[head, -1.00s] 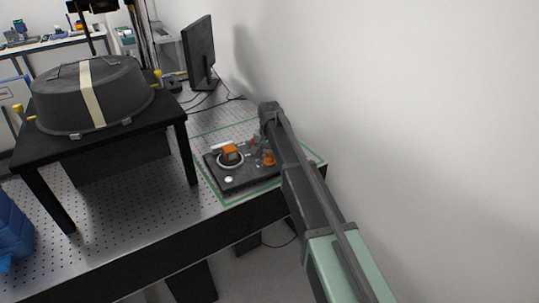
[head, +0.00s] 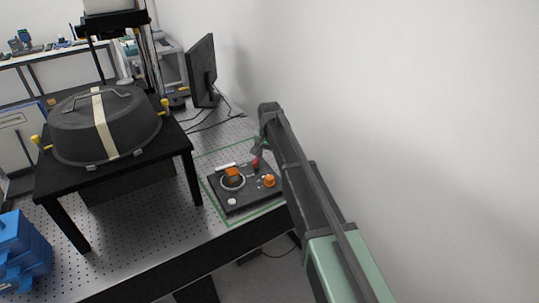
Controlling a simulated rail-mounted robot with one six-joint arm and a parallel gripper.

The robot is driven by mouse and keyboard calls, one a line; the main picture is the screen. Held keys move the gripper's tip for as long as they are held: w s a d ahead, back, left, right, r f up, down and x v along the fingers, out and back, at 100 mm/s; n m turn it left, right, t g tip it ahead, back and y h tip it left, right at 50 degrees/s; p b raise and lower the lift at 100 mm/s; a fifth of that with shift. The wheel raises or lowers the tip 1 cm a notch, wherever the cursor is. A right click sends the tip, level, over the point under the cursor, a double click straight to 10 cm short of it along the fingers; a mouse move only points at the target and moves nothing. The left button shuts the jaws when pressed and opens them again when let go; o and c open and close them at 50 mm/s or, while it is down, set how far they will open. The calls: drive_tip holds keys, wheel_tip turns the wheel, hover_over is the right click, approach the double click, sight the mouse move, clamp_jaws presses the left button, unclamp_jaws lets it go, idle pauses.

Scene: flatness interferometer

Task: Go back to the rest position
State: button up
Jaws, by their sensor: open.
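My gripper (head: 258,153) shows in the head view at the end of my arm, small and partly hidden by the arm links. It is open and hangs over the right part of a dark plate (head: 225,203) that lies on the perforated table. The plate bears an orange-topped part (head: 233,172) in a pale ring, an orange knob (head: 269,181), a white knob (head: 231,202) and a small red part (head: 256,163). The gripper is close to the red part; I cannot tell whether they touch.
A black stand (head: 176,138) carries a large dark domed cover (head: 75,135) at the left. A monitor (head: 201,70) stands behind, with cables on the table. A blue case (head: 20,250) is at lower left. The white wall (head: 420,130) is close on the right.

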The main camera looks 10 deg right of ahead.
drive_tip(key=s+d+f+n+b, duration=0.1)
drive_tip(key=s+d, duration=0.2)
drive_tip(key=s, duration=0.8)
drive_tip(key=s+d+f+n+b, duration=0.1)
drive_tip(key=s+d+n, duration=0.1)
drive_tip(key=s, duration=0.9)
drive_tip(key=s+d+f+n+b, duration=0.1)
drive_tip(key=s+d, duration=0.3)
drive_tip(key=s, duration=0.7)
drive_tip(key=shift+s+f+n, duration=0.3)
drive_tip(key=shift+s, duration=0.05)
drive_tip(key=shift+c, duration=0.5)
